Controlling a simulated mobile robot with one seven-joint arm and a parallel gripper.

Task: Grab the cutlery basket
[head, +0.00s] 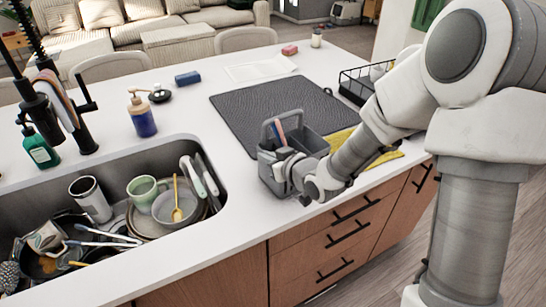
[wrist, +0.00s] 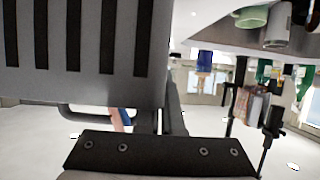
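The gripper's dark mount with screws shows at the bottom of the wrist view. The fingertips are hidden or hard to make out, so I cannot tell whether they touch the basket.
A black drying mat (head: 262,100) lies behind the basket and a yellow cloth (head: 385,155) lies to its right. A black dish rack (head: 355,88) stands at the back right. The sink (head: 222,178) full of dishes is at the left. The counter between sink and basket is clear.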

